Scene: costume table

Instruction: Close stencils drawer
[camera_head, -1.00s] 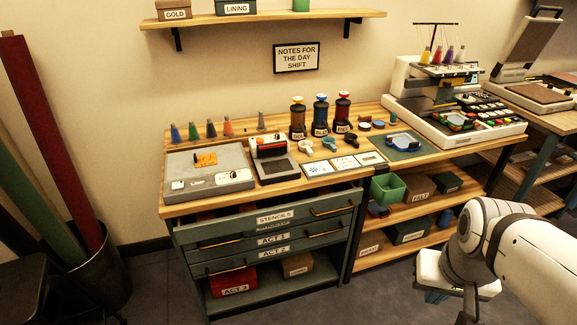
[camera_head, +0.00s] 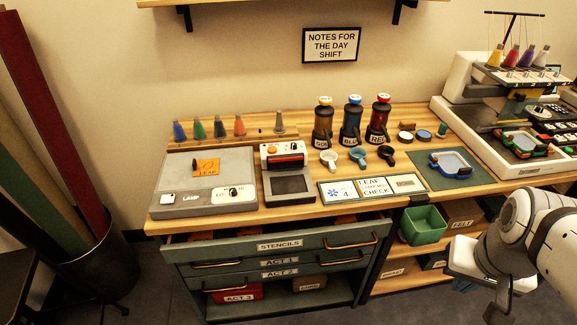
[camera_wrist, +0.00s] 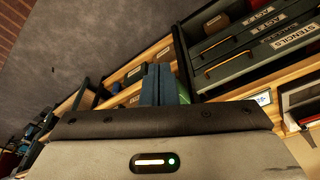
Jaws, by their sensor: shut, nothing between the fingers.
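The stencils drawer (camera_head: 285,243) is the top drawer of the dark green cabinet under the table. It is pulled out partway; its front stands forward of the table edge and a dark gap shows its inside, with reddish things in it. It has brass handles and a STENCILS label. In the wrist view the drawer (camera_wrist: 285,42) is at the upper right, tilted. My gripper (camera_wrist: 163,82) shows there as two blue-grey fingers, shut together and empty. In the head view my arm is at the right, apart from the drawer and to its right.
The ACT 1 drawer (camera_head: 280,262) and ACT 2 drawer (camera_head: 280,273) lie below. An open shelf at the right holds a green bin (camera_head: 424,226). The table top bears a grey lamp box (camera_head: 204,180), a label device (camera_head: 289,185) and bottles. Floor before the cabinet looks clear.

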